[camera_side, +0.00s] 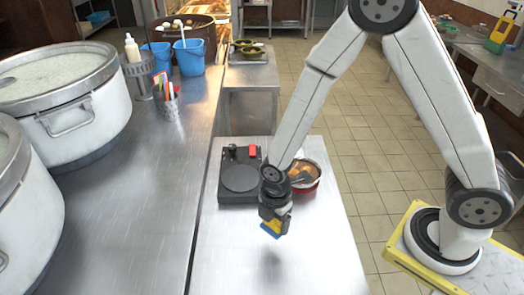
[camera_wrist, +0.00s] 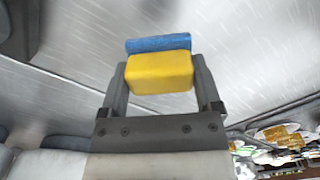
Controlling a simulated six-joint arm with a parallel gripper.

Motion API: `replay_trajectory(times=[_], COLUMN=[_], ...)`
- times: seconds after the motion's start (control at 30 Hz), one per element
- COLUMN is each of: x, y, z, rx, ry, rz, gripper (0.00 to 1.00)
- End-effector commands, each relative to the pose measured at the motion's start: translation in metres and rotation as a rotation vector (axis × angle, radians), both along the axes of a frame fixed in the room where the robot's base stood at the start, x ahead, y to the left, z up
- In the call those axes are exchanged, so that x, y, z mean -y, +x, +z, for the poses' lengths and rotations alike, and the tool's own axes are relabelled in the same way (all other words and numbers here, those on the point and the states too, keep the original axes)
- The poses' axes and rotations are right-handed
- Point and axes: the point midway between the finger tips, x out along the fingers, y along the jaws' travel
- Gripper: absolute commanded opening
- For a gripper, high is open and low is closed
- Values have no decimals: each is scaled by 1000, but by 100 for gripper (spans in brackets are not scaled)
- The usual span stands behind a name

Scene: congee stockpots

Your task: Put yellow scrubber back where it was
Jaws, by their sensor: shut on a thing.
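The yellow scrubber (camera_wrist: 160,72) has a blue layer on one face. My gripper (camera_wrist: 158,85) is shut on it, with one finger on each side in the wrist view. In the side view my gripper (camera_side: 273,212) holds the scrubber (camera_side: 271,228) above the bare front part of the steel table (camera_side: 315,262). A dark shadow lies on the table below it, so the scrubber is apart from the surface. The blue layer faces down in the side view.
A black device with a round plate (camera_side: 240,178) and a red pot (camera_side: 308,187) stand just behind my gripper. A long steel counter (camera_side: 130,215) with large pots (camera_side: 85,125) is at the left. The table's front part is clear.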

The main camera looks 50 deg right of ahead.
Motion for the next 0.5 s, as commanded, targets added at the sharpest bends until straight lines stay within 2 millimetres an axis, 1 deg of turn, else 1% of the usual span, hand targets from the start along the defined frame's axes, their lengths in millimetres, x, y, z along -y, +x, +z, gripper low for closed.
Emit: replay_trajectory(times=[0.13, 0.27, 0.5], x=[-1, -3, -8], y=[0, -1, -6], z=[4, 15, 43], rx=[2, 2, 4], ry=[1, 1, 2], rz=[0, 1, 1], gripper=[35, 35, 35])
